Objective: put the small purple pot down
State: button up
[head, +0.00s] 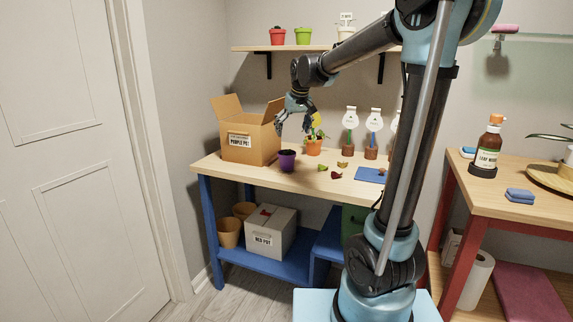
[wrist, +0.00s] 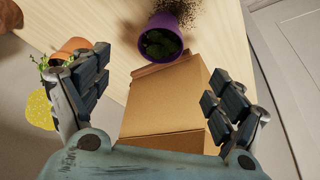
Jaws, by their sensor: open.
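My gripper (head: 297,122) is above the table, over the space between the box and the orange pot. Its fingers are spread wide with nothing between them, and it is apart from the purple pot. The open cardboard box (head: 250,150), labelled "PURPLE POT", also shows between my fingers in the wrist view (wrist: 168,100).
An orange pot with a plant (head: 313,147) stands behind the purple pot. Fallen leaves (head: 336,175) and a blue mat (head: 370,175) lie to the right. Dark soil is scattered beside the purple pot in the wrist view (wrist: 185,12). A shelf (head: 280,48) hangs above.

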aim_at(288, 152)
jog(key=x, duration=1.2)
jog(key=shift+w+a+f, duration=0.1)
jog(key=shift+a, duration=0.1)
jog(key=shift+c, duration=0.4)
jog(key=c, duration=1.3)
